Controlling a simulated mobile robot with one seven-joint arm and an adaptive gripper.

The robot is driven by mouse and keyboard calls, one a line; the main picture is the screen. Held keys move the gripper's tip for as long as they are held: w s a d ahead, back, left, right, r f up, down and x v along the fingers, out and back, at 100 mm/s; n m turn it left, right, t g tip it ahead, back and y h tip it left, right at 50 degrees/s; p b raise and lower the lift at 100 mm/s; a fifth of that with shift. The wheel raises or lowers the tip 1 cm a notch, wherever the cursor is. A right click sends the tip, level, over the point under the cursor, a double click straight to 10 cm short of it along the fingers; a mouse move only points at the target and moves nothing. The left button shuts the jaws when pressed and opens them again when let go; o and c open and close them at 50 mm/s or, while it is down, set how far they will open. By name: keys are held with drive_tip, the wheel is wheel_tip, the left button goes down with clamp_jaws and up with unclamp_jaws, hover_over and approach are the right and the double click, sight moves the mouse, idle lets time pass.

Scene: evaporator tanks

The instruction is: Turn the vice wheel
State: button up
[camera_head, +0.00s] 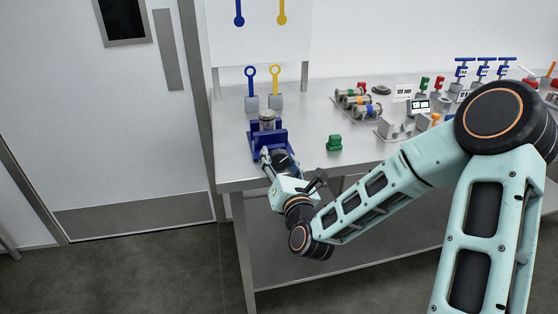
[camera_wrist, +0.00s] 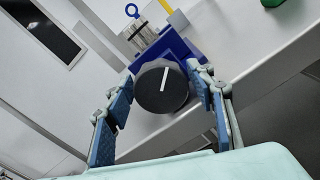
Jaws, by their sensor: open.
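The blue vice (camera_head: 255,141) stands at the front left corner of the steel table. Its round black wheel (camera_wrist: 162,88), marked with a white line, faces my wrist camera; the line is tilted a little from upright. The vice body (camera_wrist: 183,46) shows behind the wheel. A metallic cylinder (camera_head: 267,119) stands upright in the vice. My gripper (camera_head: 272,160) is at the wheel in the head view. In the wrist view its open blue-padded fingers (camera_wrist: 160,82) are on either side of the wheel. I cannot tell if they touch it.
Blue (camera_head: 250,78) and yellow (camera_head: 276,78) ring-topped tools stand in grey blocks behind the vice. A green block (camera_head: 334,142) lies to its right. Several valves and fittings (camera_head: 360,102) fill the table farther right. A door (camera_head: 110,110) is at left.

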drive_tip(key=c, duration=0.9)
drive_tip(key=shift+n, duration=0.3)
drive_tip(key=n+b, duration=0.1)
drive_tip(key=n, duration=0.3)
drive_tip(key=shift+a+n, duration=0.1)
drive_tip(key=shift+n, duration=0.2)
drive_tip(key=n+b, duration=0.1)
drive_tip(key=n, duration=0.4)
drive_tip(key=shift+n+b, duration=0.3)
drive_tip(key=shift+n, duration=0.1)
